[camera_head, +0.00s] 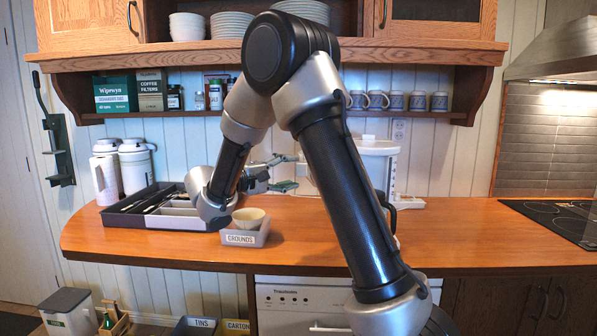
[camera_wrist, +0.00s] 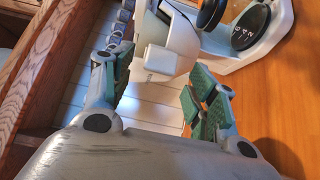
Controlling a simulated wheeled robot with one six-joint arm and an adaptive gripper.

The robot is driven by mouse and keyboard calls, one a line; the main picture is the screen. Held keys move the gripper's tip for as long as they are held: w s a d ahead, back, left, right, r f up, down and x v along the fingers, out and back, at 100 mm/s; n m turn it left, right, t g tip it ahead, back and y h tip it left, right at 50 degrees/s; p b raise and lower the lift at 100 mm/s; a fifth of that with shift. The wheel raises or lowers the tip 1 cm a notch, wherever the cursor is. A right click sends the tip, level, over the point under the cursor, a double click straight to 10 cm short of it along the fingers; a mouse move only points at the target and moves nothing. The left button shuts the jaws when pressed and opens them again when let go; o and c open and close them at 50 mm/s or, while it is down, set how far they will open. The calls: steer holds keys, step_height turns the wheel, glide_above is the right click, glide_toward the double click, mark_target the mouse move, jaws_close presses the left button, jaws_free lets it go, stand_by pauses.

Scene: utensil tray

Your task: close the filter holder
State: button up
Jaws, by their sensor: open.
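The white coffee machine (camera_head: 378,150) stands on the counter behind my arm, which hides part of it. In the wrist view its white body (camera_wrist: 175,30) fills the top middle. A white part with a blocky end (camera_wrist: 160,58), which looks like the filter holder, sticks out toward my gripper; I cannot tell how far open it is. My gripper (camera_head: 283,173) is open, left of the machine and above the counter. In the wrist view its green-padded fingers (camera_wrist: 160,88) are spread wide with nothing between them; the blocky end lies just beyond, apparently untouched.
A grey box labelled GROUNDS (camera_head: 240,239) holding a pale paper filter (camera_head: 248,217) stands at the counter's front. A dark utensil tray (camera_head: 122,219) and white jugs (camera_head: 137,165) are left. A shelf with mugs (camera_head: 396,101) hangs above. The counter is clear at right, before the cooktop (camera_head: 560,222).

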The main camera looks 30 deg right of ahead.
steer(key=shift+w+d, duration=0.15)
steer(key=shift+d, duration=0.95)
steer(key=shift+w+d, duration=0.1)
steer(key=shift+d, duration=1)
steer(key=shift+f, duration=0.1)
jaws_close()
